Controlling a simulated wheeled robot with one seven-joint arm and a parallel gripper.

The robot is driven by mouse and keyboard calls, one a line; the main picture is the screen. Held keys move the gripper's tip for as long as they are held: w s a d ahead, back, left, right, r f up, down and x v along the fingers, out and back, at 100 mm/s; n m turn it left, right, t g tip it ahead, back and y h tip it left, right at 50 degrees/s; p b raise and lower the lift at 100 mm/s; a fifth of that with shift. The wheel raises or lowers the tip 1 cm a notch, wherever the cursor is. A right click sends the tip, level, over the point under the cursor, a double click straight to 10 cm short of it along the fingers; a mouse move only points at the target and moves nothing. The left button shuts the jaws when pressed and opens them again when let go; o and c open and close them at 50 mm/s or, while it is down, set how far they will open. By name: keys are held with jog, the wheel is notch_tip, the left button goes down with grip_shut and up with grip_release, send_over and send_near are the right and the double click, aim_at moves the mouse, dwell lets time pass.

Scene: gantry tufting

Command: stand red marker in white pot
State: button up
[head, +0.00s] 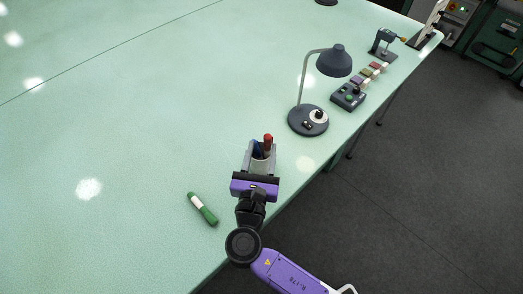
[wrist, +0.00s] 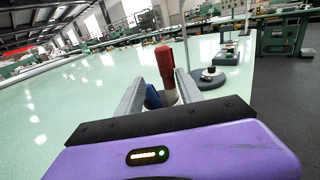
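The red marker (head: 268,142) stands roughly upright, slightly tilted, with its lower end inside the white pot (head: 262,166). The wrist view shows the red marker (wrist: 166,68) above the rim of the white pot (wrist: 172,99). A blue marker (wrist: 153,97) is in the same pot, to the left of the red one. My gripper (head: 260,152) is open, its two fingers spread on either side of the pot and markers. In the wrist view both fingers look apart from the red marker. The pot's lower part is hidden by my gripper.
A green and white marker (head: 202,208) lies on the pale green table left of my gripper. A dark desk lamp (head: 309,120) stands beyond, with a control box (head: 348,96) past it. The table's edge is close on the right; the left is clear.

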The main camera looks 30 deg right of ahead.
jog(key=b+v, duration=0.1)
jog(key=v, duration=0.6)
jog(key=shift+s+a, duration=0.2)
jog(key=shift+s, duration=0.15)
dwell(0.8)
